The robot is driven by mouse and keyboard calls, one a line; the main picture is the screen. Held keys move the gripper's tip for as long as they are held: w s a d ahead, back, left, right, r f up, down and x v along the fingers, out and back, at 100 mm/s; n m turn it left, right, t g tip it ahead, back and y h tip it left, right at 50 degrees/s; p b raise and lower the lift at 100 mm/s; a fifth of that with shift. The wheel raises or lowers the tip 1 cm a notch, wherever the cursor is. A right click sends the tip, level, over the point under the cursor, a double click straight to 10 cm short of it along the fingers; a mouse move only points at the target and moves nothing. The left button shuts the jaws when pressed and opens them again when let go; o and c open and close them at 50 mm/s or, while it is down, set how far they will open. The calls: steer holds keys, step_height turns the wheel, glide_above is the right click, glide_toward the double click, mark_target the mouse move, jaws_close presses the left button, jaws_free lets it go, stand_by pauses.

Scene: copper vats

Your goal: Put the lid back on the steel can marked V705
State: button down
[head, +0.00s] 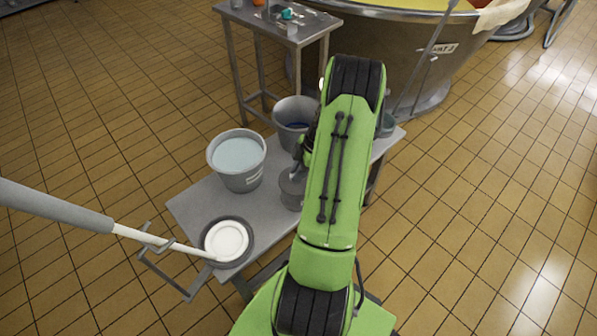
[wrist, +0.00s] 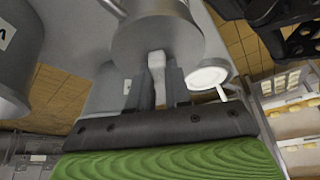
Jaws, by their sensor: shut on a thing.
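In the wrist view my gripper (wrist: 157,88) is shut on a pale upright grip piece between its two fingers. Right beyond it is a round grey metal body (wrist: 158,38), which looks like the lid; whether it sits on a can beneath I cannot tell. In the head view a small grey steel can (head: 292,190) stands on the low table just left of my arm, partly covered by it. No V705 marking is readable on it. My gripper is hidden behind my arm in the head view.
The low grey table (head: 190,207) also holds a grey bucket of pale liquid (head: 238,178), a darker bucket (head: 283,117) behind it, and a round dish with a white disc (head: 227,241). A long pole (head: 60,207) reaches in from the left. A large vat (head: 405,50) stands behind.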

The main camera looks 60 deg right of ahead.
steer(key=c, duration=0.5)
jaws_free()
steer(key=shift+r+p, duration=2.25)
steer(key=shift+r, duration=1.35)
jaws_close()
steer(key=shift+f, duration=0.2)
